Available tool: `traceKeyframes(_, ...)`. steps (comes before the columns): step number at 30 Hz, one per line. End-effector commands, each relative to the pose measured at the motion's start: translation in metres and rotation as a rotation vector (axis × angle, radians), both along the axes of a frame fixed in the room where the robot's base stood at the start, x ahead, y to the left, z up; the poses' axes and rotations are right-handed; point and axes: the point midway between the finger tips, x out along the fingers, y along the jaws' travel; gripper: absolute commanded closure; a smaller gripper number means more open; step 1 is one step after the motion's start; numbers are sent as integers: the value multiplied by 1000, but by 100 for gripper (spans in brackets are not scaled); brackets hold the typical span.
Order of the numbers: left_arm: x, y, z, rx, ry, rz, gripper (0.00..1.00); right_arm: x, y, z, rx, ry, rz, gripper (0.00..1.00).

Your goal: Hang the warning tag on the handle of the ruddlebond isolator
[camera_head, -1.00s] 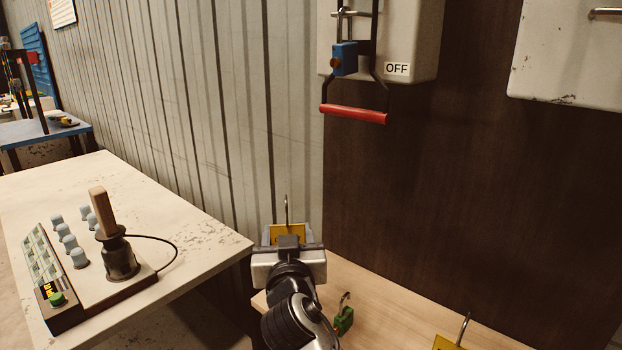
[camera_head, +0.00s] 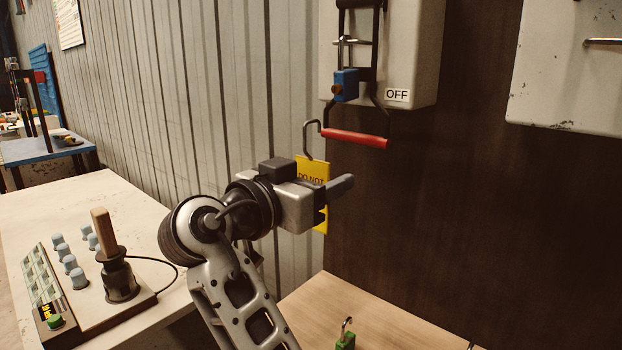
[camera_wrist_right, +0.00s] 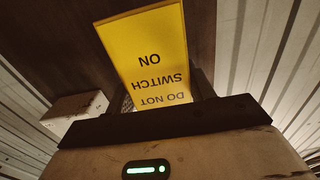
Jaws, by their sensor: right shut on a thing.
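The yellow warning tag (camera_head: 313,170) with a wire hook (camera_head: 308,138) is held upright by my right gripper (camera_head: 310,182), which is shut on it. In the right wrist view the tag (camera_wrist_right: 155,50) shows upside-down text, "DO NOT SWITCH ON". The hook's curved top is at the left end of the isolator's red handle (camera_head: 355,139). I cannot tell whether it touches the handle or is in front of it. The handle hangs on dark bars below a grey box (camera_head: 415,60) marked OFF. A blue padlock (camera_head: 346,85) is on the bars. My left gripper is not in view.
A second grey box (camera_head: 565,75) is on the dark panel (camera_head: 470,220) to the right. A green padlock (camera_head: 346,341) is on the wooden shelf (camera_head: 330,300) below. A control box with knobs (camera_head: 85,275) stands on the left table (camera_head: 120,205).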

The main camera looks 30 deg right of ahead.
Motion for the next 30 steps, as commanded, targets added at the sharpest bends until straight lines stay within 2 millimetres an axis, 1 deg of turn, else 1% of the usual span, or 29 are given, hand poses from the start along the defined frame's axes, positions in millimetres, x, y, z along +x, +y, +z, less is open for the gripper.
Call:
traceKeyframes(3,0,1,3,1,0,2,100,4,-10,1,-2,0,-1,68)
traceKeyframes(30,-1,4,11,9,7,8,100,31,-75,-1,-1,1,0,68)
